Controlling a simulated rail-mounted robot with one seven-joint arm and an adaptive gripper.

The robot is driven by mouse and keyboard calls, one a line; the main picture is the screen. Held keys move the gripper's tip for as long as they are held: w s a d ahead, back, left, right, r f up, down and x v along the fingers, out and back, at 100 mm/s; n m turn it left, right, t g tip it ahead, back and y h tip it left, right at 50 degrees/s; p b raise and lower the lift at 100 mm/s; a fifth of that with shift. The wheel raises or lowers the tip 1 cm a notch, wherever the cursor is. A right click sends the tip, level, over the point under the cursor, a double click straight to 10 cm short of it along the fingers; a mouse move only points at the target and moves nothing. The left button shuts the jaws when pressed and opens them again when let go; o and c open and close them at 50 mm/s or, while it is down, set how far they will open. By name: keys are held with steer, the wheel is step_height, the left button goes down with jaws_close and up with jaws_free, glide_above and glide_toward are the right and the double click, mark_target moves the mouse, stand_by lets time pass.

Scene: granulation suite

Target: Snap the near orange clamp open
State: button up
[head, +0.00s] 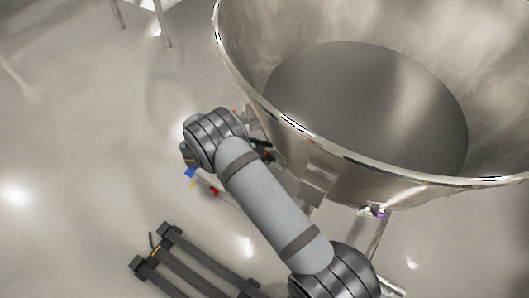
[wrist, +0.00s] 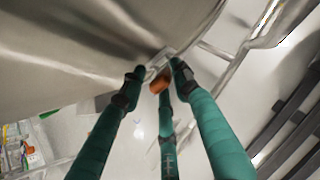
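The orange clamp (wrist: 159,84) shows in the wrist view as a small orange piece by a grey metal fitting (wrist: 160,62) at the bowl's edge. My gripper (wrist: 157,70) has three teal fingers with dark joints. Its fingertips are spread around the clamp, with one finger on the left, one on the right and one below. I cannot tell whether any finger touches the clamp. In the head view my arm and the bowl hide the clamp and most of my gripper.
A large steel bowl (head: 330,185) fills the upper right of the head view, close to my arm. Dark rails (head: 205,272) lie at the lower left. Small coloured items (wrist: 22,148) show at the wrist view's lower left. Open floor (head: 80,130) lies left.

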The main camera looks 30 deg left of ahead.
steer(key=c, duration=0.6)
steer(key=shift+w+d+r, duration=0.1)
steer(key=shift+w, duration=0.05)
jaws_close()
steer(key=shift+f+b, duration=0.2)
steer(key=shift+b, duration=0.15)
